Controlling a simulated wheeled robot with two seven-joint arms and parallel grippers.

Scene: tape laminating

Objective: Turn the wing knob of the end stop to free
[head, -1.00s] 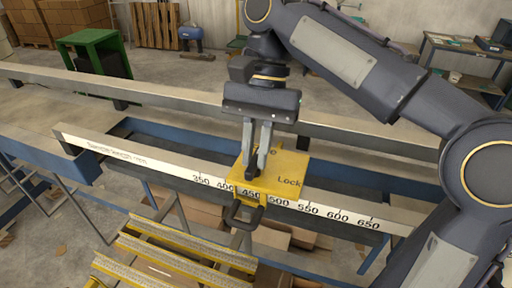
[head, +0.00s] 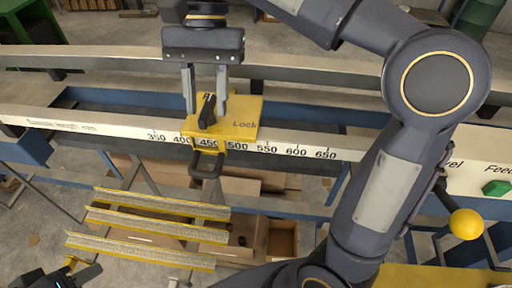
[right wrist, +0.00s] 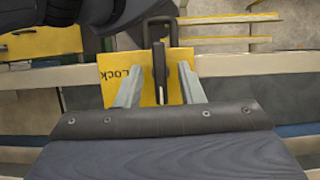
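The end stop is a yellow plate (head: 246,112) on the white measuring rail, near the 450 mark, with a black loop handle (head: 206,165) in front. Its black wing knob (head: 207,110) stands on the plate, and "Lock" is readable to its right. The word "Free" is not readable. My right gripper (head: 206,108) is open above the plate, one finger on each side of the knob. In the right wrist view the knob (right wrist: 159,72) has gaps to both fingers.
The measuring rail (head: 295,150) runs across the bench. Yellow-edged slats (head: 150,228) and cardboard boxes (head: 283,240) lie below it. A yellow ball-ended lever (head: 466,224) and a green button (head: 496,188) are at the right.

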